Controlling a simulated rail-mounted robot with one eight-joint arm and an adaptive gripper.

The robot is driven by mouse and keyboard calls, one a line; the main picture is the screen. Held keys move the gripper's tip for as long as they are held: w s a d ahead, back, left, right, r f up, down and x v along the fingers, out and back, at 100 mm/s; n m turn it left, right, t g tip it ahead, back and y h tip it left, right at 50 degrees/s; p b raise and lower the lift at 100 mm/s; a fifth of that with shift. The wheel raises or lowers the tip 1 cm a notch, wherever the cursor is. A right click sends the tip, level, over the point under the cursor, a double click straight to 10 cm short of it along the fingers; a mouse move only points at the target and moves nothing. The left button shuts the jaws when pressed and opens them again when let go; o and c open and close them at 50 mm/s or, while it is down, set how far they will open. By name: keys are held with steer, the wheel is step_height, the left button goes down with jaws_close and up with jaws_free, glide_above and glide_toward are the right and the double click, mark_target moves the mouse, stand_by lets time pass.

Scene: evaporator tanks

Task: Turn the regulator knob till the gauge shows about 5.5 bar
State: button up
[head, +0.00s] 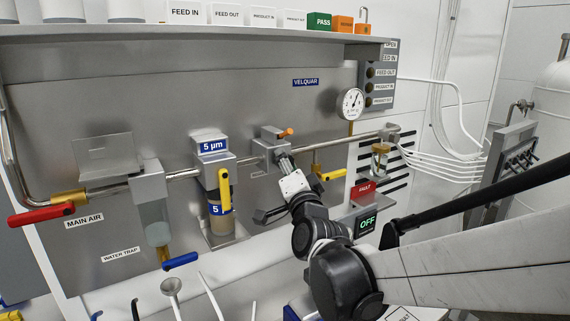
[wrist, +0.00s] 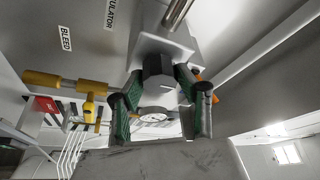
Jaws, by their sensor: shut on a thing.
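The regulator (head: 270,143) is a grey block on the horizontal pipe in the head view, with a small orange part on its right side. In the head view my gripper (head: 284,157) reaches up to the regulator from below and hides the knob. The round white gauge (head: 351,103) is on the panel to the right; its dark needle shows, but its numbers are too small to read.
A filter with a yellow handle (head: 224,190) stands left of my gripper. A yellow valve handle (head: 330,174) is close on the right. A red handle (head: 40,214) and blue handle (head: 180,261) are farther left. A FAULT sign (head: 364,188) and OFF display (head: 367,224) are at lower right.

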steer(key=shift+n+t+y+b, duration=0.5)
steer(key=shift+n+b, duration=0.45)
steer(key=shift+n, duration=0.75)
steer(key=shift+y, duration=0.3)
steer(key=o, duration=1.1)
steer(key=shift+o, duration=0.2)
steer(key=v, duration=1.2)
steer(key=shift+r, duration=0.2)
steer(key=shift+s+g, duration=0.1)
steer(key=shift+g, duration=0.2)
